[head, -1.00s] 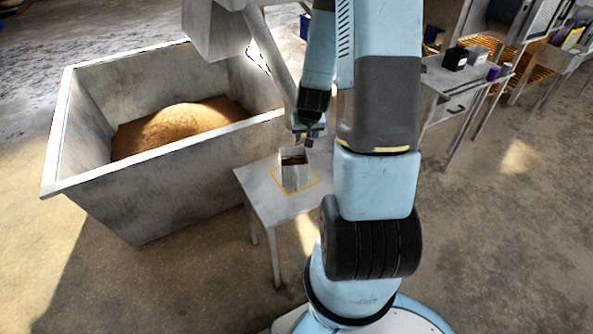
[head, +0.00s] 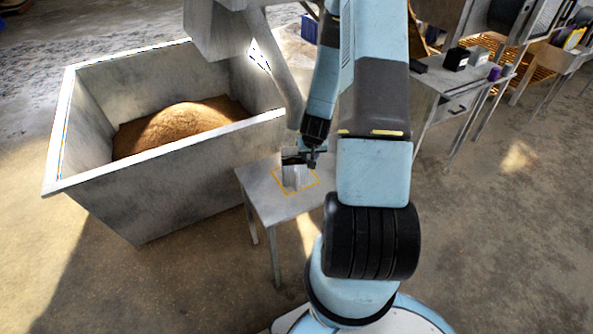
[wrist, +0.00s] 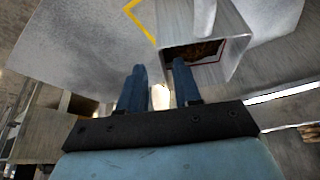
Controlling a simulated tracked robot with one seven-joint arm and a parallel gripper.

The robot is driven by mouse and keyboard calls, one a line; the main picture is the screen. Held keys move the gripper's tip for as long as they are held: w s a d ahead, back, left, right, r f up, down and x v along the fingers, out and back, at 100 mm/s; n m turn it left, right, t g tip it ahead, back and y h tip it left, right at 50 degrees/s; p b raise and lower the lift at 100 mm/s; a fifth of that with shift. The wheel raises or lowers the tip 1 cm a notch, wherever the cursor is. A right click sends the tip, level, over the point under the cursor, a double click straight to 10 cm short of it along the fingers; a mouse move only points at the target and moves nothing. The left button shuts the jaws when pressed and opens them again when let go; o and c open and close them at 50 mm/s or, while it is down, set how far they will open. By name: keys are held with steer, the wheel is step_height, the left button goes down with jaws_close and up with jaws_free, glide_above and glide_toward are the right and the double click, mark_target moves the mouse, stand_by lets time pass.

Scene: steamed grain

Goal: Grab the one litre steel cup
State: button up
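The steel cup (head: 293,178) is a square, upright metal container on a small grey table (head: 262,195), within a yellow outlined square. My gripper (head: 298,158) is at its top and hides much of its opening in the head view. In the wrist view the cup (wrist: 205,22) shows its open end with something dark brown inside. My gripper (wrist: 160,72) is open there, its two blue fingers apart. The right fingertip overlaps the cup's opening in the picture and the left one lies beside the cup. I cannot tell whether either finger touches it.
A large metal bin (head: 180,165) with a heap of brown grain (head: 185,128) stands left of the table. A grey chute-like metal part (head: 225,30) hangs above the bin's right end. Another table (head: 440,80) with small items is at the back right.

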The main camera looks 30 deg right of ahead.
steer(key=shift+x, duration=1.1)
steer(key=shift+w+x, duration=0.2)
steer(key=shift+x, duration=1.15)
steer(key=shift+w+x, duration=0.2)
steer(key=shift+x, duration=1.1)
steer(key=shift+d+r, duration=0.1)
steer(key=shift+r, duration=0.05)
jaws_close()
